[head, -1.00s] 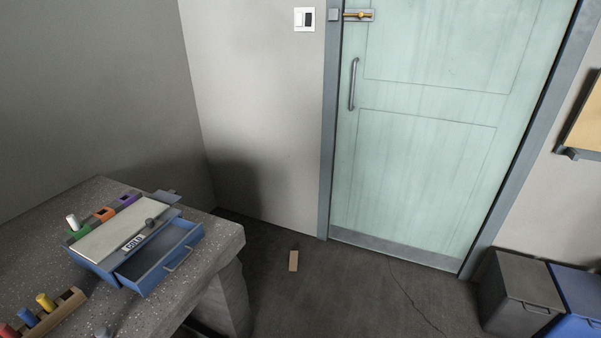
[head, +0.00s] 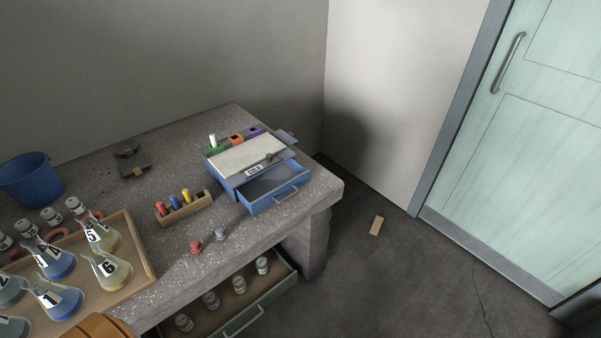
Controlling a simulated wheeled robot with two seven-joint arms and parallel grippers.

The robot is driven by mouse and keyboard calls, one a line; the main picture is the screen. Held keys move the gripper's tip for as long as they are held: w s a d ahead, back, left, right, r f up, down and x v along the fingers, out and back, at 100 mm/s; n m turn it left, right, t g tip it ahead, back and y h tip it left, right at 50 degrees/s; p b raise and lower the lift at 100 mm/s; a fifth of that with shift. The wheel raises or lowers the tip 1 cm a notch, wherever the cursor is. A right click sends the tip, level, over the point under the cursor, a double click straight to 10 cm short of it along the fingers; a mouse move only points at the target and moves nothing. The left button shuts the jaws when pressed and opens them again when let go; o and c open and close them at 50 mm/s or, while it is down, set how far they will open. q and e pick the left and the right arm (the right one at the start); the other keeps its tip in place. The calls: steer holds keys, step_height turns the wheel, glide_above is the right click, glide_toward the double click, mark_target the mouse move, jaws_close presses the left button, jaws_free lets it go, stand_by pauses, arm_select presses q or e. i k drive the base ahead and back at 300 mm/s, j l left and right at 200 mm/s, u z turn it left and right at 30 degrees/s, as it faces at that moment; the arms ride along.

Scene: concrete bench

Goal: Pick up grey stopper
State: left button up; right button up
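A small grey stopper (head: 221,234) stands on the concrete bench (head: 240,222) near its front edge. A similar red stopper (head: 196,246) is just to its left, a little apart. Neither of my grippers shows in the head view. Nothing covers the grey stopper.
A rack (head: 186,209) of coloured pegs and a blue box (head: 226,186) with its drawer (head: 275,187) pulled out stand behind. A wooden tray (head: 142,262) of numbered flasks is at left. Below, an open bench drawer (head: 252,312) holds several jars. A blue bucket (head: 31,181) stands far left.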

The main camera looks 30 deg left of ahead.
mark_target(220, 234)
steer(key=j+u, duration=0.2)
steer(key=u, duration=0.2)
steer(key=j+u, duration=0.2)
steer(key=u, duration=0.25)
steer(key=i+j+u, duration=0.1)
steer(key=u, duration=0.3)
steer(key=j, duration=0.1)
